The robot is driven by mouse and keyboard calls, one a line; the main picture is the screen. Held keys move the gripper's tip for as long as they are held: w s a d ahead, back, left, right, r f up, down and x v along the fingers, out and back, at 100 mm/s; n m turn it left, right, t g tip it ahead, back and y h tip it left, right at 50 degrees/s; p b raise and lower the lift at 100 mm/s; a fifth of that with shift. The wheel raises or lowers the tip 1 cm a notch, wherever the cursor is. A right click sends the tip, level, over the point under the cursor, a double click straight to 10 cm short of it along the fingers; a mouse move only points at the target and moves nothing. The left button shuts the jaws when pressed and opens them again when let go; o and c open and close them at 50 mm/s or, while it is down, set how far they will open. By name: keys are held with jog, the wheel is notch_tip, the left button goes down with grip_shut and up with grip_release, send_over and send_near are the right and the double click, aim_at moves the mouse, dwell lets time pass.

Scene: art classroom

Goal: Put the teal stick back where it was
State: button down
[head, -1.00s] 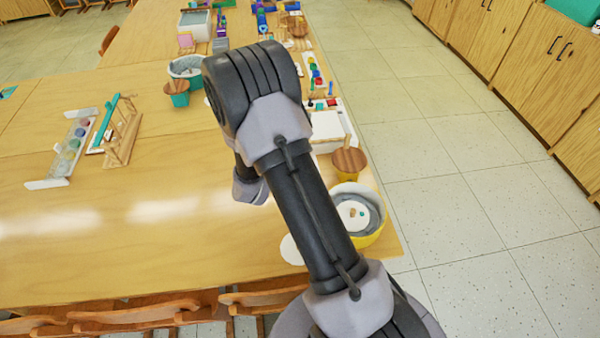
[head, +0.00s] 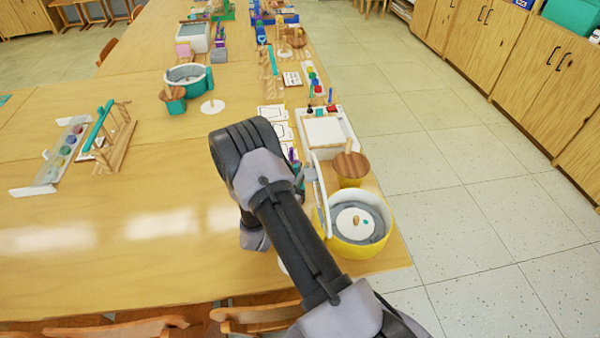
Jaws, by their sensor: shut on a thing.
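My gripper is out of sight behind my own arm, so what it holds cannot be seen. A long teal bar (head: 100,124) lies slanted along a small wooden rack (head: 122,146) on the left of the table. A second, upright teal piece (head: 272,62) shows farther back, near the table's right side. Small teal and purple pieces show beside my arm's right edge, partly hidden. I cannot tell which teal piece is the task's stick.
A yellow tub (head: 366,249) stands at the table's right front corner, with a wood-topped yellow pot (head: 350,166) behind it. A white tray (head: 349,135) and a teal tub (head: 190,88) stand farther back. The table's left front (head: 110,260) is clear.

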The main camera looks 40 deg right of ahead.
jog(key=shift+f, duration=0.2)
jog(key=c, duration=1.5)
grip_release()
jog(key=shift+r, duration=0.1)
jog(key=shift+r, duration=0.3)
jog(key=p+v, duration=0.1)
jog(key=v, duration=0.5)
jog(key=p+v, duration=0.2)
jog(key=v, duration=0.4)
jog(key=shift+f, duration=0.2)
